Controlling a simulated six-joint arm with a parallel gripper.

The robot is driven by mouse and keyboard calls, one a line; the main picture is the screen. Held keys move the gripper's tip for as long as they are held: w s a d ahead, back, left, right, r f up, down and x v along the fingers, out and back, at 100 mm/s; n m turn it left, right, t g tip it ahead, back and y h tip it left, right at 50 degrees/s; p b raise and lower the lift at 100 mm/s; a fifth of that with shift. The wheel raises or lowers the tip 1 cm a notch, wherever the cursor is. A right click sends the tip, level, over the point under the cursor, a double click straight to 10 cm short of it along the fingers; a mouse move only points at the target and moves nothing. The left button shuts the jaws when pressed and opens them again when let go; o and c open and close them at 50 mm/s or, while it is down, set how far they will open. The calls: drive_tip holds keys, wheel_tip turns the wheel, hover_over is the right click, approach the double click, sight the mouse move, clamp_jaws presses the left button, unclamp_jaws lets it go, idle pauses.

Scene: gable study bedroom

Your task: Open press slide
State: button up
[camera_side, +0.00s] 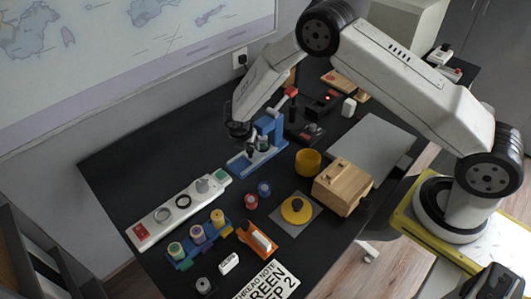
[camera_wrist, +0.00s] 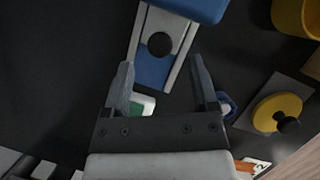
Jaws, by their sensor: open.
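The press (camera_side: 271,128) is blue with a red-tipped lever and stands near the middle of the black table. Its blue body shows at the top of the wrist view (camera_wrist: 205,8). The slide (camera_wrist: 152,70) is a blue strip between pale rails with a round dark hole, extending from under the press body. My gripper (camera_wrist: 162,65) is open, with its two fingers on either side of the slide's near end. Nothing is visibly held, and I cannot tell whether the fingers touch the slide. In the side view my gripper (camera_side: 254,143) is low over the press base and partly hides it.
A blue spool rack (camera_side: 205,243), yellow cup (camera_side: 308,162), wooden box (camera_side: 341,187) and yellow round piece (camera_side: 296,211) stand nearby. Dark devices (camera_side: 305,134) sit behind. A grey mat (camera_side: 375,145) is clear.

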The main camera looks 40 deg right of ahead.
sight(250, 149)
drive_tip(key=shift+x, duration=1.5)
clamp_jaws()
idle(0.4)
